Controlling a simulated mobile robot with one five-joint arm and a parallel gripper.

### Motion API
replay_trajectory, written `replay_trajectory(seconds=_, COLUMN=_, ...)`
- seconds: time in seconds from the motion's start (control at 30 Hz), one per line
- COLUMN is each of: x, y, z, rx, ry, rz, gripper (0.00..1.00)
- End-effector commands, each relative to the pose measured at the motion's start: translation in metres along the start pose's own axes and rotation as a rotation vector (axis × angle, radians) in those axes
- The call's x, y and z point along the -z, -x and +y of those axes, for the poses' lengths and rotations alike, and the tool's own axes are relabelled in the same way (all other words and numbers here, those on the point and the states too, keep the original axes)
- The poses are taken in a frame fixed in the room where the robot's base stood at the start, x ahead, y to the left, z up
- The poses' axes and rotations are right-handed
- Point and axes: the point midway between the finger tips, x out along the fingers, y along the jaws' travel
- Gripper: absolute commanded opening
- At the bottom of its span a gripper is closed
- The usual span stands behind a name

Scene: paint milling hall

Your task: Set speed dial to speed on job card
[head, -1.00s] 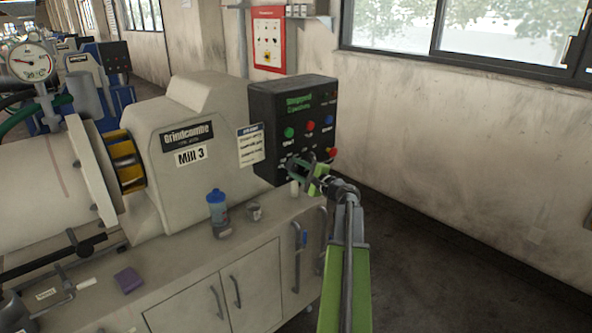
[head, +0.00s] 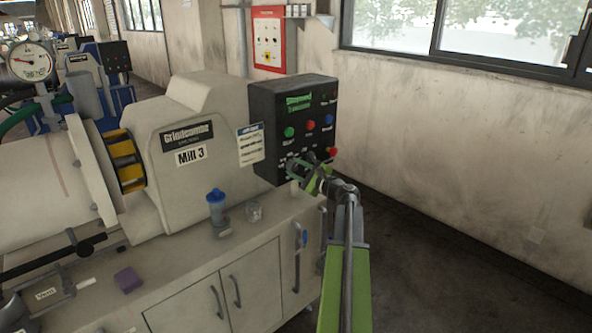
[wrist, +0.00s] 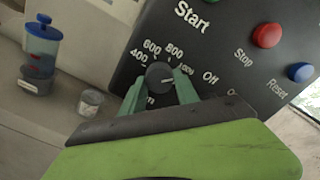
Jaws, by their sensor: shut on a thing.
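The black control panel (head: 264,118) stands at the right end of the mill. In the head view my gripper (head: 308,180) is at the panel's lower front and hides the dial. The white job card (head: 250,144) is on the mill housing; its speed is too small to read.
The wrist view shows Start, a red Stop button (wrist: 267,36) and a blue Reset button (wrist: 301,72) close by. A blue-lidded container (head: 216,207) and a small clear cup (head: 254,212) stand on the bench below. The floor at right is clear.

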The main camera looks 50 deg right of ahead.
Motion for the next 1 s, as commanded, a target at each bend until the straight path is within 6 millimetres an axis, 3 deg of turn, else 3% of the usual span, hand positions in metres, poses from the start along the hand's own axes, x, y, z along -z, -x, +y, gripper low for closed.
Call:
replay_trajectory(seconds=0.23, x=0.000, y=0.000, z=0.001, rx=-0.001, ry=0.002, rz=0.001, gripper=0.00)
replay_trajectory(seconds=0.27, x=0.000, y=0.000, z=0.001, rx=-0.001, ry=0.002, rz=0.001, gripper=0.41)
replay_trajectory(seconds=0.4, x=0.000, y=0.000, z=0.000, rx=-0.001, ry=0.002, rz=0.001, gripper=0.59)
replay_trajectory(seconds=0.77, x=0.000, y=0.006, z=0.000, rx=0.000, ry=0.002, rz=0.001, gripper=0.59)
replay_trajectory(seconds=0.87, x=-0.001, y=0.022, z=0.001, rx=0.000, ry=0.002, rz=0.001, gripper=0.59)
replay_trajectory(seconds=1.0, x=-0.001, y=0.060, z=0.002, rx=0.002, ry=0.002, rz=0.003, gripper=0.59)
